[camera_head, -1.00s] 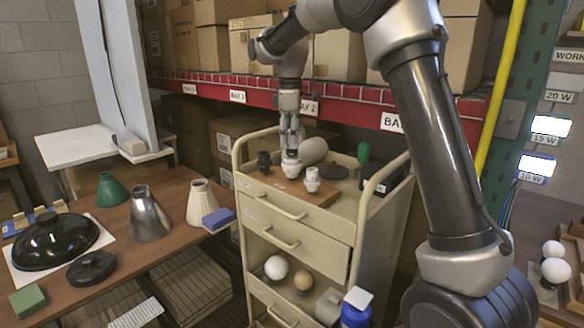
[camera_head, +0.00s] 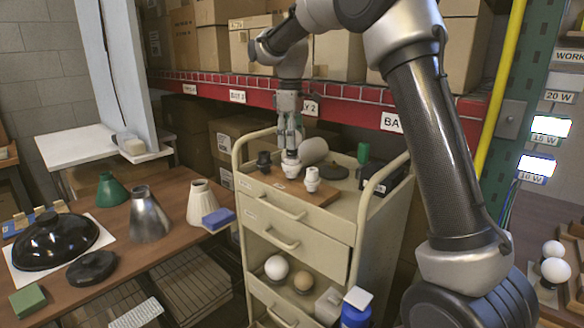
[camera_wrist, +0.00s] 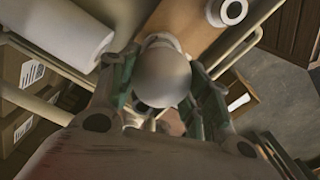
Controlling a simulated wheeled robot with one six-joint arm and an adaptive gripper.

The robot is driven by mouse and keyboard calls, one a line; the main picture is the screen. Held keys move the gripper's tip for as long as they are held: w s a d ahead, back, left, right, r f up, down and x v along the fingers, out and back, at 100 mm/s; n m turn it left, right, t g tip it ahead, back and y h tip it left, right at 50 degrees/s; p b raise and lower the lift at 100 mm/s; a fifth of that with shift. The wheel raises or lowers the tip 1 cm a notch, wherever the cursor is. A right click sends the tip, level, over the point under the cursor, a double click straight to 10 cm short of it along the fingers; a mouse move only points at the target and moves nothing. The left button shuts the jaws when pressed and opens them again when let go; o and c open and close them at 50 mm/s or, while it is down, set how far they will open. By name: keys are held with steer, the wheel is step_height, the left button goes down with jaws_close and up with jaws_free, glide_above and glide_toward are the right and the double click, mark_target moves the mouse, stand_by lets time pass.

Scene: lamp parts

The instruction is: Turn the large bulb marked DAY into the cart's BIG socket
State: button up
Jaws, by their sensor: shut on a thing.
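My gripper (camera_head: 289,148) points down over the cart's top and is shut on a pale round bulb (camera_wrist: 164,75), which fills the space between the fingers in the wrist view. Its marking cannot be read. Directly below the gripper in the head view is a white socket (camera_head: 291,168) on a brown board (camera_head: 318,196). The bulb's base and its contact with the socket are hidden, so I cannot tell how deep it sits. A second white socket (camera_head: 312,180) stands to the right, empty; it also shows in the wrist view (camera_wrist: 228,11).
The beige cart (camera_head: 292,217) also carries a pale roll (camera_head: 314,150), a dark disc (camera_head: 334,172), a green item (camera_head: 363,153) and a black box (camera_head: 382,179). A white ball-like bulb (camera_head: 276,268) and a tan one (camera_head: 303,281) sit in the lower shelf. Shelving stands behind.

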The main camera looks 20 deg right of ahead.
steer(key=m, duration=0.4)
steer(key=shift+f, duration=0.15)
steer(key=m, duration=0.4)
steer(key=shift+d+m, duration=0.15)
steer(key=shift+m, duration=1.35)
steer(key=m, duration=0.2)
steer(key=shift+d+m, duration=0.1)
steer(key=shift+m, duration=0.2)
steer(key=m, duration=0.4)
steer(key=shift+f, duration=0.1)
